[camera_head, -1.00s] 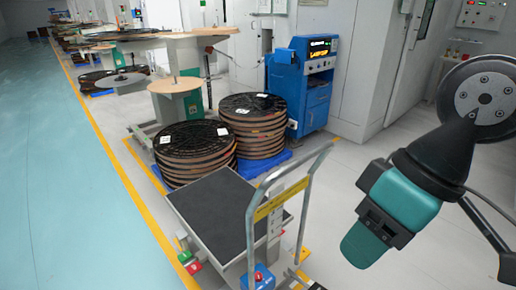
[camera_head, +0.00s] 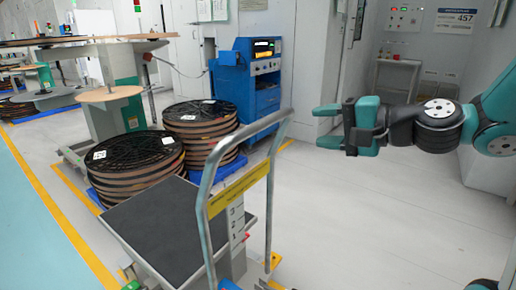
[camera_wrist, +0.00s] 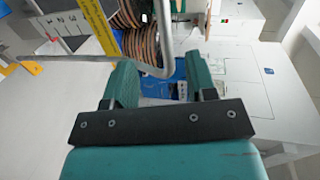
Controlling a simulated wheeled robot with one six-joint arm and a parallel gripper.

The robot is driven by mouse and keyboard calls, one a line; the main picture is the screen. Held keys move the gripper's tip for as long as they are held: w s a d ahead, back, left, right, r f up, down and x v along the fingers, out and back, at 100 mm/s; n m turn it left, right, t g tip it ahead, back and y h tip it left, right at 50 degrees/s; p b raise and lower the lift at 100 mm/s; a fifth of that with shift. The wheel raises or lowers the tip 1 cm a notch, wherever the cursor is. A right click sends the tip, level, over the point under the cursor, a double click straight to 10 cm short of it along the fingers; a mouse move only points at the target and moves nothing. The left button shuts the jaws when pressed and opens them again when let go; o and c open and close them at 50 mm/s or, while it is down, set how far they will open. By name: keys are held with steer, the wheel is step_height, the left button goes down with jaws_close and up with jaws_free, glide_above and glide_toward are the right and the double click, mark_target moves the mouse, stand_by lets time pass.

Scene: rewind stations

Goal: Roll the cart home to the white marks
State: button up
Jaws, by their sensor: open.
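The cart has a dark flat deck (camera_head: 165,232) and stands at the lower middle of the head view. Its grey tube handle (camera_head: 205,242) rises on the right side, with a yellow label plate (camera_head: 238,190) across it. My gripper (camera_head: 327,127) is open and empty, to the right of the handle and pointing left. In the wrist view the open fingers (camera_wrist: 160,82) face the handle tube (camera_wrist: 148,66), which crosses beyond them; I cannot tell the gap. The white marks cannot be made out. The cart's lower right part is cut off by the frame.
Stacked dark reels (camera_head: 135,165) stand just behind the cart, with more reels (camera_head: 200,125) on a blue pallet. A blue machine (camera_head: 245,85) is behind them. A yellow floor line (camera_head: 65,220) runs along the left. The pale floor (camera_head: 390,220) to the right is clear.

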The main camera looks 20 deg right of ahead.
mark_target(258, 123)
steer(key=shift+m+t, duration=0.3)
steer(key=shift+m, duration=0.1)
steer(key=p+x, duration=0.2)
steer(key=x, duration=0.3)
steer(key=p+x, duration=0.2)
steer(key=x, duration=0.4)
steer(key=d+p+x, duration=0.1)
steer(key=p+x, duration=0.1)
steer(key=x, duration=0.4)
steer(key=shift+w+f+p, duration=0.15)
steer(key=shift+w+p, duration=0.15)
jaws_close()
